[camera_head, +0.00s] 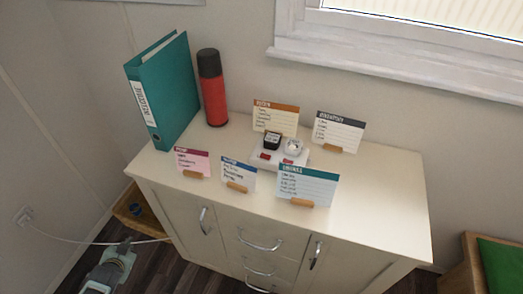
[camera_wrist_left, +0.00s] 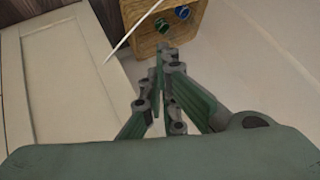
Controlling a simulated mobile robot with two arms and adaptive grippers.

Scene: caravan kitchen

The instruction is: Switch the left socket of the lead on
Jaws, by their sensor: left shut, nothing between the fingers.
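The white socket lead (camera_head: 282,153) lies on the cabinet top, among several standing cards. A black plug (camera_head: 272,141) sits in its left socket and a white plug (camera_head: 293,147) in its right one. A red switch (camera_head: 265,156) shows in front of the black plug, and another red switch (camera_head: 287,161) in front of the white plug. Whether either is on cannot be told. My left gripper (camera_head: 124,244) is low at the left of the cabinet, well away from the lead. In the left wrist view my left gripper (camera_wrist_left: 160,50) is shut and empty. My right gripper is not in view.
Low cards (camera_head: 238,175) on wooden stands line the front of the lead, and taller ones (camera_head: 337,132) stand behind. A teal binder (camera_head: 170,90) and a red flask (camera_head: 212,90) stand at the back left. A white cable (camera_head: 90,240) runs from a wall socket (camera_head: 23,214) towards the cabinet.

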